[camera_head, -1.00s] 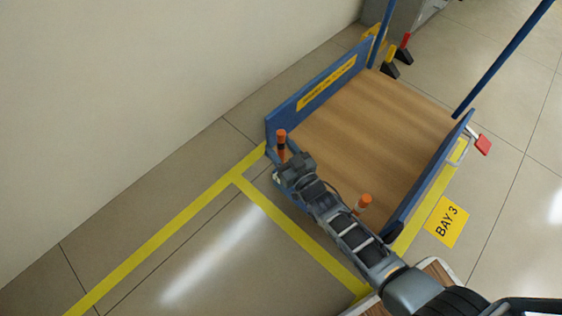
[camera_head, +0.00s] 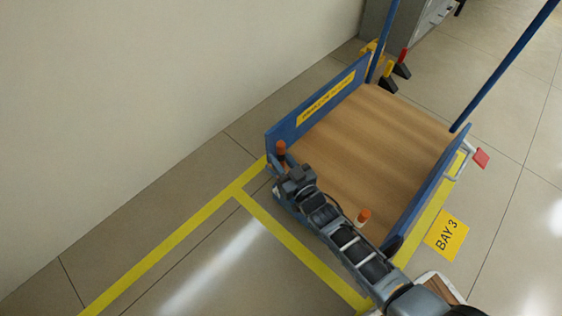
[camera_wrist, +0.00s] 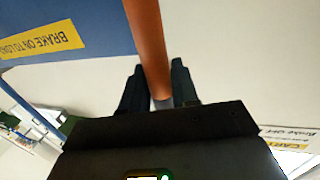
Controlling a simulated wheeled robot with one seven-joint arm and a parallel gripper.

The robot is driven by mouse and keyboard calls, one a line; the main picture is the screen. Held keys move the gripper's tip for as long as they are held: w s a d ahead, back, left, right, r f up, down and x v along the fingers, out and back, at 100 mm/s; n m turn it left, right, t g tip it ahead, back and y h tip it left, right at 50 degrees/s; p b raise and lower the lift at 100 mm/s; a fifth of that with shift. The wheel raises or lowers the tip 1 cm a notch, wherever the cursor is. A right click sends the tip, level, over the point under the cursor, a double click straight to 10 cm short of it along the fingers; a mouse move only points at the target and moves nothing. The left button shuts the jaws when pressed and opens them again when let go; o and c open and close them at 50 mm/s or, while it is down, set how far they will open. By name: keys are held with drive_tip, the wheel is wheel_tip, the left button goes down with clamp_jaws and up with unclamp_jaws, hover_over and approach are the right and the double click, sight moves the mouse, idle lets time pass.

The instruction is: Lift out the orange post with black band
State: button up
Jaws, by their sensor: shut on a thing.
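The orange post (camera_head: 281,147) stands at the cart's near left corner, beside the end of the blue side board. In the wrist view an orange post (camera_wrist: 148,40) runs up from between my two dark fingers, with a short grey part at finger level. My gripper (camera_wrist: 158,98) is shut on it. In the head view my gripper (camera_head: 284,168) is at the post's lower part and hides its foot. The black band is not clear now. I cannot tell whether the foot is seated.
A second orange post with a pale lower part (camera_head: 363,216) stands at the cart's near edge, close beside my arm. The wooden deck (camera_head: 380,135) is clear. Blue boards (camera_head: 325,100) and uprights (camera_head: 505,65) border it. A wall is at left.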

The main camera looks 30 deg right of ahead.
wheel_tip(320, 180, up, 16)
drive_tip(key=p, duration=0.6)
drive_tip(key=shift+r+p, duration=0.1)
drive_tip(key=shift+p, duration=0.3)
drive_tip(key=shift+r, duration=0.1)
